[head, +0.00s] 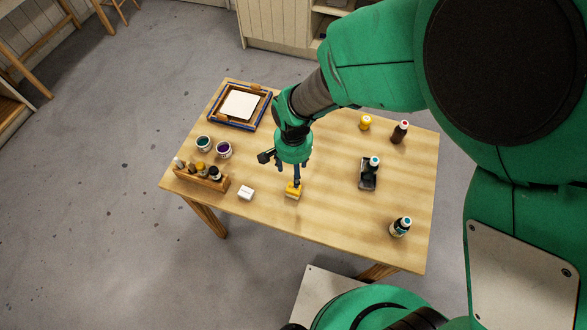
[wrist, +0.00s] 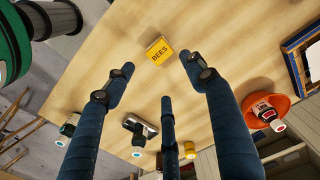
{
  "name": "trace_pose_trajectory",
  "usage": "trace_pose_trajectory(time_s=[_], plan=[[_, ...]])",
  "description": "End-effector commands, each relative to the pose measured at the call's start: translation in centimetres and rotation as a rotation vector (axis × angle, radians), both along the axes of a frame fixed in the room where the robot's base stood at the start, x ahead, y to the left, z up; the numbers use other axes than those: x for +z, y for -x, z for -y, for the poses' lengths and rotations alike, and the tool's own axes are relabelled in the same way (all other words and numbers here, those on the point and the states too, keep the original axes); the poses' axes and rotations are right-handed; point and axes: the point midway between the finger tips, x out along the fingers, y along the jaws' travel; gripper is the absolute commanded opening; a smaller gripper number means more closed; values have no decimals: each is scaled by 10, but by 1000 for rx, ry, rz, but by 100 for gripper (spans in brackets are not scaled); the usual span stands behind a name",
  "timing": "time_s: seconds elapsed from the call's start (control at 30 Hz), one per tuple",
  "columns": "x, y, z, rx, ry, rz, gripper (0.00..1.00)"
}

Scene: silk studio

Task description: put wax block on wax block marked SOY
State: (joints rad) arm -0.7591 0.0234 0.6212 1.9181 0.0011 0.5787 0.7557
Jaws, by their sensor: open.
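A small yellow wax block (head: 293,191) lies on the wooden table near its front edge. In the wrist view the yellow block (wrist: 160,50) shows the word BEES. A small white block (head: 246,193) lies to its left in the head view; its marking is too small to read, and I do not see it in the wrist view. My gripper (head: 295,178) points down just over the yellow block, partly overlapping it in the head view. In the wrist view its blue fingers are spread and empty, with the yellow block just beyond the tips.
A wooden rack of small bottles (head: 202,180) and two ink jars stand left. A blue-edged frame (head: 240,104) lies at the back left. A black tray (head: 368,176) and a dark bottle (head: 400,227) stand right. An orange dish (wrist: 270,110) shows in the wrist view.

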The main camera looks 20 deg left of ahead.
Motion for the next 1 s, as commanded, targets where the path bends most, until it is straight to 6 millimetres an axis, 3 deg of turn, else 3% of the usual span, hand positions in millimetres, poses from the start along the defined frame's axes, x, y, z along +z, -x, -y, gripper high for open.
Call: trace_pose_trajectory(time_s=[0.37,0.57,0.77,1.0], plan=[[0,0,0,0,0,0,55],[15,-7,8,-2,-10,12,55],[62,-27,38,-6,-37,47,55],[147,-46,107,-8,-76,126,55]])
